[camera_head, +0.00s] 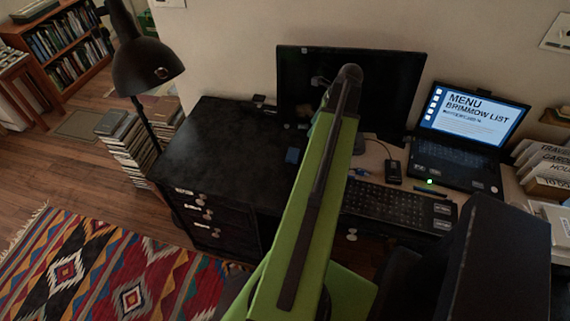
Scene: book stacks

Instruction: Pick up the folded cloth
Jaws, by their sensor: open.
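I cannot make out a folded cloth for certain in the head view. A small blue item (293,155) lies on the black desk just left of my green arm, too small to identify. My green arm rises through the middle of the view and hides part of the desk and the monitor behind it. My gripper does not show; only the arm links are visible.
The black desk (215,150) has a largely bare left top. A dark monitor (385,95), keyboard (400,207), lit laptop (470,120) and labelled boxes (548,170) stand to the right. A black lamp (146,66), book stacks (128,145) and patterned rug (105,275) are left.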

